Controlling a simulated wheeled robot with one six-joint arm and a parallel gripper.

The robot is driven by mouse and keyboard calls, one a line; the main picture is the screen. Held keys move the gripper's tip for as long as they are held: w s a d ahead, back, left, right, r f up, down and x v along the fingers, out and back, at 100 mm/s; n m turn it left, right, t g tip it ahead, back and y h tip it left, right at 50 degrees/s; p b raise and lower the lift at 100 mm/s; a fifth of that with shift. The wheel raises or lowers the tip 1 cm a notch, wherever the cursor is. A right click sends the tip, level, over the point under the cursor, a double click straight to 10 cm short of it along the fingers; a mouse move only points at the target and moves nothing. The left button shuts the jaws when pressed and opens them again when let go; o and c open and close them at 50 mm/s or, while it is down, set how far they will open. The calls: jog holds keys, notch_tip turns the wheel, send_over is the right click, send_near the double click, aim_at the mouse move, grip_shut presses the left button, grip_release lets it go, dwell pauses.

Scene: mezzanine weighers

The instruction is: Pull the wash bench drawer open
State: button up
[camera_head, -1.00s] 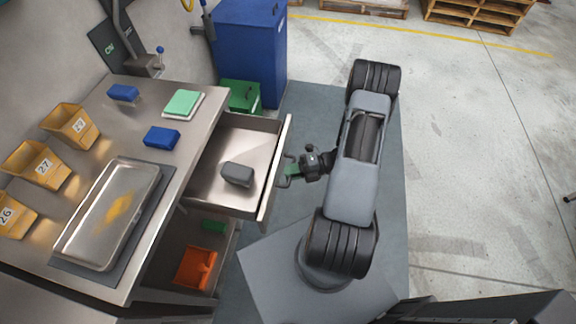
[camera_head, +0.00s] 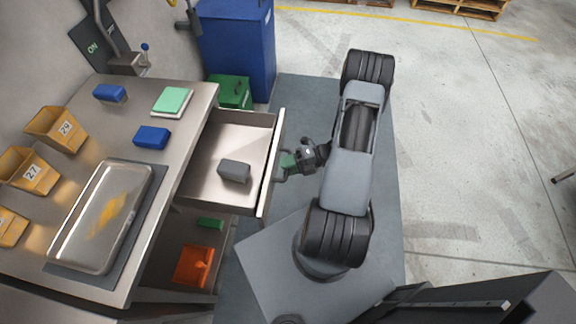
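The wash bench drawer (camera_head: 272,160) stands well out from under the steel bench top (camera_head: 190,130). A grey block (camera_head: 234,171) lies inside it on the drawer floor. The drawer's bar handle (camera_head: 281,178) is on its front panel, facing right. My gripper (camera_head: 288,163) is at this handle, with its green fingertips against or around it. The fingers are small here and partly hidden by the handle, so I cannot tell if they are closed on it.
On the bench are a tray (camera_head: 148,190), blue blocks (camera_head: 153,136), a green pad (camera_head: 173,100) and yellow numbered bins (camera_head: 58,128). A blue cabinet (camera_head: 238,50) and a green box (camera_head: 232,91) stand behind the drawer. An orange bin (camera_head: 194,266) sits below. Open floor lies right.

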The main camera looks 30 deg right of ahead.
jog(key=b+v, duration=0.2)
jog(key=v, duration=1.2)
jog(key=shift+a, duration=0.1)
